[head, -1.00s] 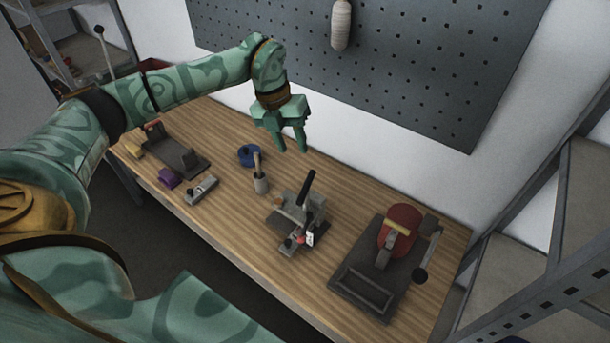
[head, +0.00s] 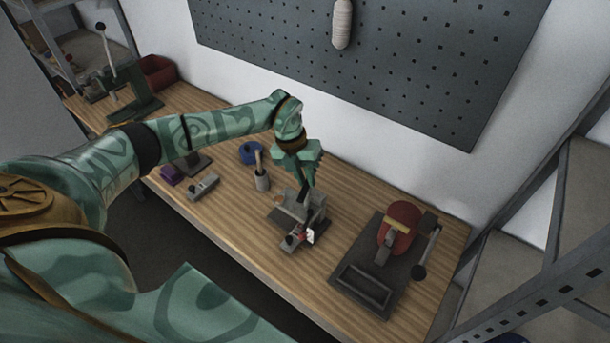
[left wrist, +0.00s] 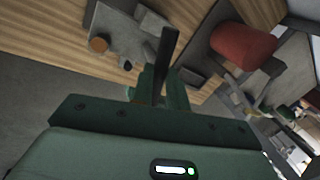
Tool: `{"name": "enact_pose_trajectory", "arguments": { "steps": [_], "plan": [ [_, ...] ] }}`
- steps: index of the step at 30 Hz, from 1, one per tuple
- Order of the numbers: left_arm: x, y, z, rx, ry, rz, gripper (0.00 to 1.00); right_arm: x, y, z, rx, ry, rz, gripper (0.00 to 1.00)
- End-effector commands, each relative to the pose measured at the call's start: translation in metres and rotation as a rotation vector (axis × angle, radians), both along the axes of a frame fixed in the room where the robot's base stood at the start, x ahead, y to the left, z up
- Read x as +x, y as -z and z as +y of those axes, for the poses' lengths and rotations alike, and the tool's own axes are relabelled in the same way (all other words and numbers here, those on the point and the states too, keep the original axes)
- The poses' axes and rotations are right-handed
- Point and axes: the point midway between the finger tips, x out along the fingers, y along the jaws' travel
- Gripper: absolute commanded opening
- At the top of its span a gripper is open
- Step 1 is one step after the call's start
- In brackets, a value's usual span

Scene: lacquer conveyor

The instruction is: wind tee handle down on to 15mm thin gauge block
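A small grey clamp-like fixture (head: 289,212) stands at the middle of the bench, with a red part and a white tag at its front. Its black bar-shaped handle (left wrist: 165,62) sticks up and, in the left wrist view, runs between the fingers of my left gripper (left wrist: 163,85). In the head view my left gripper (head: 309,180) is at the handle, above the fixture, and hides much of the bar. I cannot tell whether the fingers press on it. I cannot make out the thin gauge block for certain. My right gripper is not in view.
A dark base with a red machine (head: 402,222) and side lever stands to the right. A wooden-handled tool in a grey holder (head: 262,180), a blue round thing (head: 250,152), a small grey block tool (head: 204,187) and a purple piece (head: 170,174) lie left.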

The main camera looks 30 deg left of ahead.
Motion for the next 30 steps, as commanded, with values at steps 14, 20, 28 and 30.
{"name": "enact_pose_trajectory", "arguments": {
  "steps": [14, 20, 28, 30],
  "plan": [
    [0.001, -0.001, 0.000, 0.000, 0.053, -0.001, 0.00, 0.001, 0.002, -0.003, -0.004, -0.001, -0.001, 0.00],
    [0.002, 0.000, 0.000, 0.002, 0.174, 0.000, 0.00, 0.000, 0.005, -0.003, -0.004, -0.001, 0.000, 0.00],
    [0.004, 0.000, -0.001, 0.002, 0.419, -0.001, 0.00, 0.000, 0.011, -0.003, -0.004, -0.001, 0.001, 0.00],
    [0.005, 0.000, -0.001, 0.004, 0.486, -0.002, 0.00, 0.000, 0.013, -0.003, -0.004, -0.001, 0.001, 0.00]
  ]
}}
